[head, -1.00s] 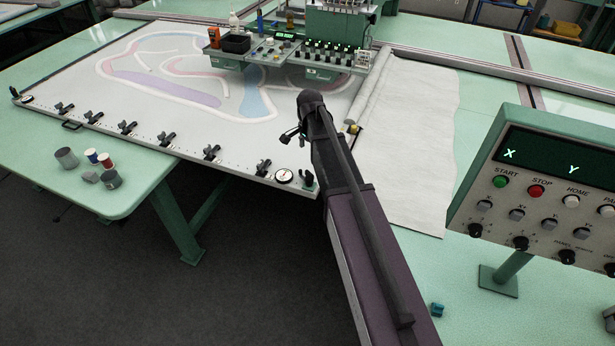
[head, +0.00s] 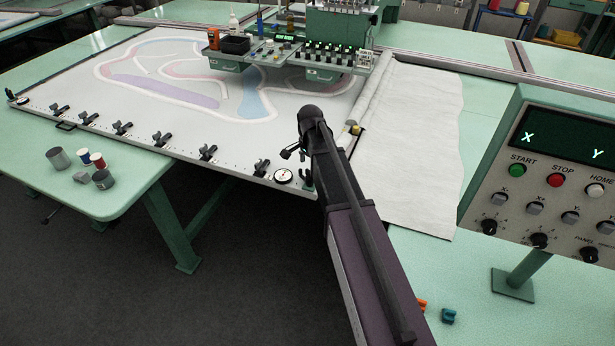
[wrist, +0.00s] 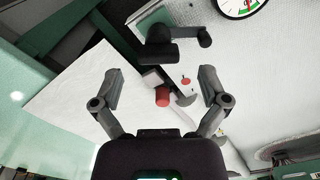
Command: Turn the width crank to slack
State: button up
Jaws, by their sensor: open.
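A black crank (wrist: 172,46) with a round hub, a short arm and an end handle shows at the top middle of the wrist view, over a green mount. In the head view the crank (head: 308,181) is small and dark at the frame's front right corner, partly beside my arm. A round dial (head: 283,176) sits just left of it; the dial (wrist: 240,6) also shows cut off in the wrist view, its needle reading unclear. My gripper (wrist: 160,84) is open and empty, its fingers apart, with the crank beyond the fingertips. In the head view my gripper (head: 291,152) is partly hidden.
The white cloth frame (head: 100,125) has several black clamps along its front edge. A red cylinder (wrist: 162,97) lies beyond my fingers. A control panel (head: 550,180) stands at right. Cans and spools (head: 97,160) stand at left. Open floor (head: 200,300) lies in front.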

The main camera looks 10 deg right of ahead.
jog(key=shift+f+b, duration=1.05)
jog(key=shift+f, duration=0.3)
jog(key=c, duration=1.2)
jog(key=shift+o, duration=0.2)
jog(key=shift+a, duration=0.2)
jog(key=shift+d, duration=0.1)
